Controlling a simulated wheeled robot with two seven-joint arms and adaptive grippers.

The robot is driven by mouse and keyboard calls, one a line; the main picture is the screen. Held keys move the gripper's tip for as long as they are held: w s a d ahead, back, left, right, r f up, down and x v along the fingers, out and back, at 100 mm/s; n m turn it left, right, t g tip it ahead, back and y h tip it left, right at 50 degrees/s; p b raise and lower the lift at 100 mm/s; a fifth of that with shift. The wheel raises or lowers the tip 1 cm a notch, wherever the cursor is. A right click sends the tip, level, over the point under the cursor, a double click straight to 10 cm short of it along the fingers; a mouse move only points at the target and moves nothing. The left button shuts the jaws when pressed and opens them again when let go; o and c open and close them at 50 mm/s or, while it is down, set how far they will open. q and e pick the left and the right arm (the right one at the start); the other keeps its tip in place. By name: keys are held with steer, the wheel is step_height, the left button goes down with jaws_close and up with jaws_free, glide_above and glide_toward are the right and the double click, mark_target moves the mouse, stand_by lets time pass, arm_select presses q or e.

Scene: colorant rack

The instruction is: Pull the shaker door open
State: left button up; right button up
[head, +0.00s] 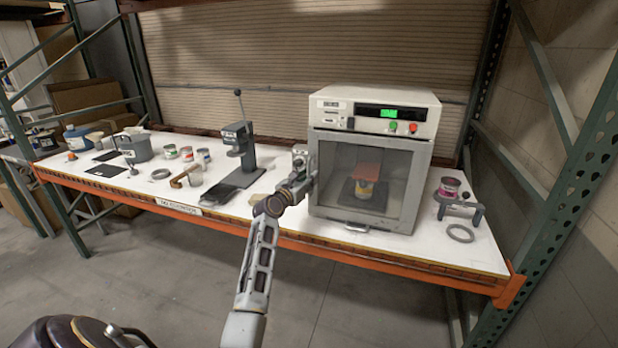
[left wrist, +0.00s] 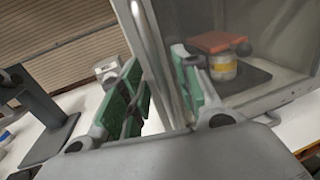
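The shaker (head: 375,105) is a white box with a green display and a grey-framed glass door (head: 335,170). The door looks closed. Through the glass I see a can (head: 364,189) with a yellow and white label under a red plate; it also shows in the left wrist view (left wrist: 222,67). My left gripper (head: 304,168) is at the door's left edge. In the left wrist view its green-padded fingers (left wrist: 155,95) stand apart, with the upright door handle bar (left wrist: 150,50) between them. I cannot tell whether either pad touches the bar. My right gripper is not in view.
A grey press stand (head: 240,160) stands left of the shaker. Several cans (head: 186,153) and tools lie farther left on the white bench. Right of the shaker are a can on a small stand (head: 450,187) and a ring (head: 460,233). Floor in front is clear.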

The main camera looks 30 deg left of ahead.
arm_select(q)
steer(key=shift+w, duration=0.55)
jaws_close()
